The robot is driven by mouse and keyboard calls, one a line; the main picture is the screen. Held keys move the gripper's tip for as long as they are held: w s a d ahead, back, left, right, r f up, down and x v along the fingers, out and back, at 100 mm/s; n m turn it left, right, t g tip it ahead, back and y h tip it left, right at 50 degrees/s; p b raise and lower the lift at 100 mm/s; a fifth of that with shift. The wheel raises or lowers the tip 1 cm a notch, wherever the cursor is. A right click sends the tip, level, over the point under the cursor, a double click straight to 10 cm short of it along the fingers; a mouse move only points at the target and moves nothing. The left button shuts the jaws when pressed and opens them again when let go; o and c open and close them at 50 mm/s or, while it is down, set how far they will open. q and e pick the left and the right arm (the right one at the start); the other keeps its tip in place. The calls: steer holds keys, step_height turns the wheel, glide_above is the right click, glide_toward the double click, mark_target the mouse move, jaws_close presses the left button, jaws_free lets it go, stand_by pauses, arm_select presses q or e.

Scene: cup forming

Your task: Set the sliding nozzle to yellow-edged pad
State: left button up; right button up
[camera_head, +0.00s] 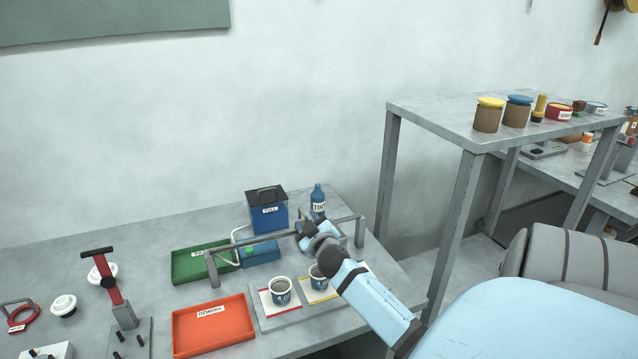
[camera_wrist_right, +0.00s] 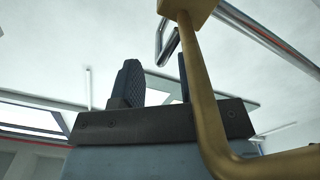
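A grey rail (camera_head: 265,240) on two posts spans the bench above the pads. My right gripper (camera_head: 308,230) is at the rail's right half, over its bar. It hides the carriage there, so I cannot make out the sliding nozzle in the head view. In the right wrist view my right gripper (camera_wrist_right: 160,82) has its dark fingers apart, with background showing between them. A curved brass-coloured tube (camera_wrist_right: 192,80) passes close to the camera; I cannot tell if it is the nozzle. The yellow-edged pad (camera_head: 328,294) carries a cup (camera_head: 317,278), partly behind my right forearm. My left gripper is not in view.
A red-edged pad (camera_head: 266,303) with another cup (camera_head: 280,291) lies left of the yellow one. An orange rework tray (camera_head: 215,340), a green tray (camera_head: 182,270), a blue box (camera_head: 268,220) and a tint bottle (camera_head: 318,192) stand around the rail.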

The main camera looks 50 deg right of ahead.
steer(key=v, duration=0.9)
steer(key=shift+s, duration=0.2)
steer(key=shift+a, duration=0.15)
